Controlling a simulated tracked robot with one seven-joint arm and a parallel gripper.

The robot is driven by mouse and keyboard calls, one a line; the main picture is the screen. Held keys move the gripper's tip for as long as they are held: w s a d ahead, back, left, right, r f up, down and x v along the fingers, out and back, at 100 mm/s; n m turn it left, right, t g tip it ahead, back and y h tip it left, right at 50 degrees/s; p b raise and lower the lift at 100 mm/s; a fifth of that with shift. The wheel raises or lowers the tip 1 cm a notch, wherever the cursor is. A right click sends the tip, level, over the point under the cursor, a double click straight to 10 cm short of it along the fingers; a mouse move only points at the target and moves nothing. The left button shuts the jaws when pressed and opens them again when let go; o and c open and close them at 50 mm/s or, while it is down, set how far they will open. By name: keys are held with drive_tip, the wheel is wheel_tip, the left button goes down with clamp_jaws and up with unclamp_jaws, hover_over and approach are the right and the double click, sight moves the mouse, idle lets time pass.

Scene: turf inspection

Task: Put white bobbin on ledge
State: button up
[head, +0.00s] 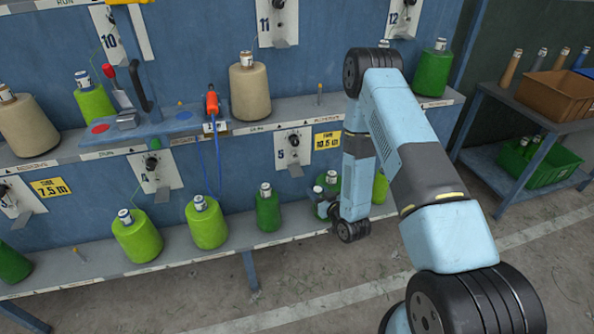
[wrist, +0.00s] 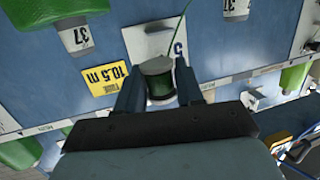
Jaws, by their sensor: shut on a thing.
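My gripper (wrist: 160,84) shows in the wrist view, its two dark fingers closed on a small bobbin (wrist: 157,67) with a pale round end and a dark green body. The bobbin is in front of the blue wall and the white panel 5. In the head view my arm's lower end is by the lower ledge (head: 215,250), and I cannot make out the fingers or the held bobbin clearly. An upper ledge (head: 297,109) runs along the wall above. No plain white bobbin stands out on either ledge.
Green cones, including this one (head: 207,222), stand on the lower ledge. Beige cones (head: 250,90) stand on the upper one. A blue fixture (head: 140,128) with a red lever juts out at left. A cart with a brown bin (head: 560,95) and a green crate (head: 535,165) stands right.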

drive_tip(key=x, duration=0.5)
drive_tip(key=r+x, duration=0.1)
drive_tip(key=x, duration=0.4)
drive_tip(key=r+x, duration=0.1)
drive_tip(key=x, duration=0.5)
drive_tip(key=shift+w+r, duration=0.25)
drive_tip(key=shift+r, duration=0.05)
drive_tip(key=shift+f, duration=0.35)
drive_tip(key=o, duration=1)
drive_tip(key=shift+s, duration=0.1)
